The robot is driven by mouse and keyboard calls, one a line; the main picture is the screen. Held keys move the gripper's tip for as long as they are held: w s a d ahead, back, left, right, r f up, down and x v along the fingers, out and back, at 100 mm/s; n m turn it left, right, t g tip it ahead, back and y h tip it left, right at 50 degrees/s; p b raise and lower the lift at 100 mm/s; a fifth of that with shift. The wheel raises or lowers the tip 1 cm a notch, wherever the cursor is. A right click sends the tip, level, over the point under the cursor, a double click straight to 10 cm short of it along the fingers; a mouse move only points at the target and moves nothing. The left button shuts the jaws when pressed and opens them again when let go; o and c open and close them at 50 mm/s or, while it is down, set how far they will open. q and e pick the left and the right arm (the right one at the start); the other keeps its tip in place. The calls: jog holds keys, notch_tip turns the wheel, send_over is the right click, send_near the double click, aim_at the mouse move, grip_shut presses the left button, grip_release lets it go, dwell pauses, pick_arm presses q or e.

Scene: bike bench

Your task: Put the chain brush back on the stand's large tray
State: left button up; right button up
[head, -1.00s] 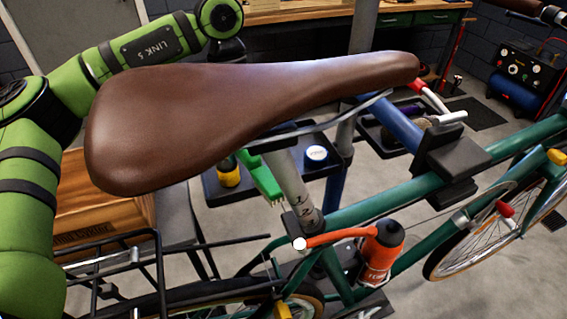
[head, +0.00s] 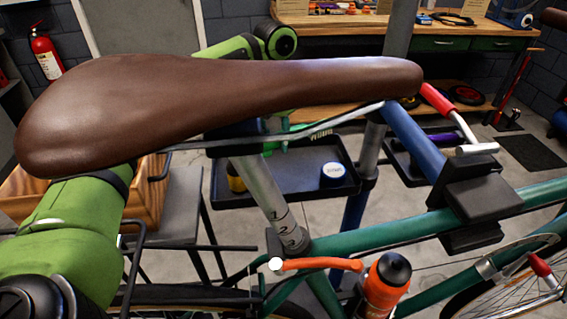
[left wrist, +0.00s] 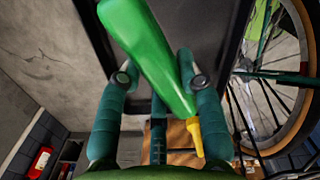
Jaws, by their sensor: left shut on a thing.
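In the head view, the gripper (head: 278,132) is behind the brown saddle, near the far edge of the stand's large tray. A little of the bright green brush (head: 285,126) shows there; the saddle and its rail hide much of the hand. The large dark tray (head: 300,190) holds a blue-and-white tin (head: 333,174) and a yellow container (head: 236,178). I cannot tell whether the brush touches the tray. My right gripper is not in view.
The brown saddle (head: 230,95) and seat post (head: 262,188) stand in front of the tray. A smaller tray (head: 405,160) with a purple item is to the right, behind the blue clamp arm (head: 410,135). The large tray's middle looks clear.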

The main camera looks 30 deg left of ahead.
aim_at(279, 170)
pick_arm(q)
notch_tip(279, 170, down, 3)
jog(key=shift+a+f, duration=0.1)
jog(key=shift+f, duration=0.05)
notch_tip(279, 170, down, 3)
jog(key=shift+p, duration=0.4)
jog(key=shift+f, duration=0.35)
jog(key=shift+f, duration=0.15)
jog(key=o, duration=1.2)
jog(key=shift+c, duration=0.2)
